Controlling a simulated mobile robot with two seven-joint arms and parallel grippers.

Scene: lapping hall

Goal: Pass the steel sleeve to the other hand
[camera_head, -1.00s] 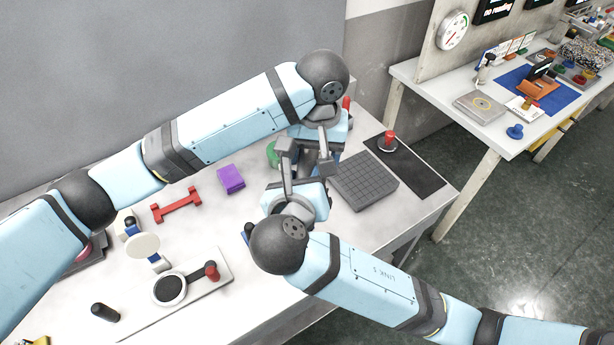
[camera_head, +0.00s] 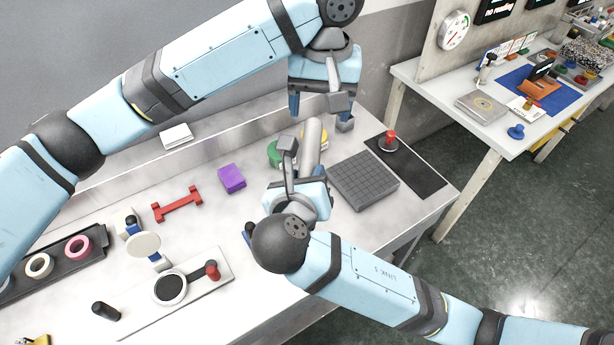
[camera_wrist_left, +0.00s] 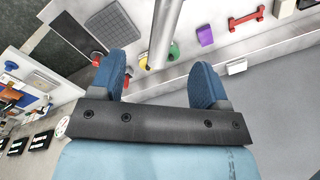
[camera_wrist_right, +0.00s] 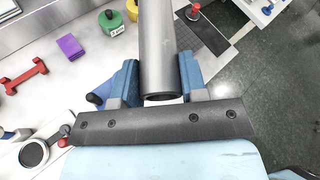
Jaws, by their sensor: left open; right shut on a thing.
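The steel sleeve (camera_head: 312,145) is a grey hollow tube standing up from my right gripper (camera_head: 302,182) in the head view. My right gripper is shut on its lower part. The right wrist view shows the sleeve (camera_wrist_right: 157,50) between the two blue fingers, its open end towards the camera. My left gripper (camera_head: 318,108) is open and empty, above the sleeve's upper end. In the left wrist view the sleeve (camera_wrist_left: 164,35) lies beyond and between the widely spread fingers, clear of both.
On the bench are a grey gridded block (camera_head: 363,180), a purple block (camera_head: 231,178), a red handle-shaped piece (camera_head: 177,204) and a green round weight (camera_head: 274,153). A red-knobbed piece (camera_head: 390,141) stands on a black mat (camera_head: 425,177). A second table stands at right.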

